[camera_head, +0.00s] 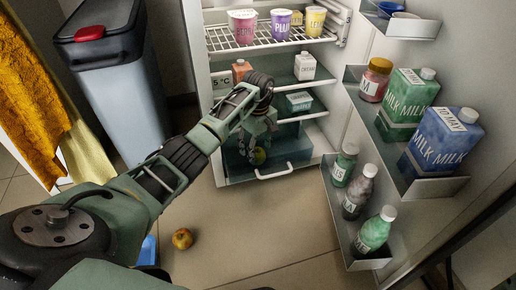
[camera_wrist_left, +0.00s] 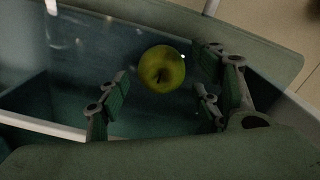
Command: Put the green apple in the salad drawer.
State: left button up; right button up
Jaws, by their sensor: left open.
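The green apple (camera_head: 260,156) is inside the pulled-out salad drawer (camera_head: 295,157) at the bottom of the open fridge. In the left wrist view the apple (camera_wrist_left: 162,68) shows just beyond and between the fingertips, against the drawer's teal interior. The drawer's pale rim (camera_wrist_left: 45,124) crosses the left of that view. My left gripper (camera_head: 258,143) reaches down into the drawer. Its two fingers (camera_wrist_left: 162,98) are open, with gaps to the apple. Whether the apple rests on the drawer floor is hard to tell. My right gripper is not in view.
A red-yellow apple (camera_head: 182,238) lies on the floor. The fridge door (camera_head: 405,188) stands open at right with cartons and bottles. Shelves above the drawer hold yogurt cups (camera_head: 281,25) and small cartons (camera_head: 305,66). A grey bin (camera_head: 113,85) stands at left.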

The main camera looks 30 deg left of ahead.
aim_at(258, 150)
pick_arm(q)
notch_tip(258, 150, up, 9)
jog(key=p, duration=0.5)
jog(key=shift+r+p, duration=0.2)
jog(key=shift+p, duration=0.15)
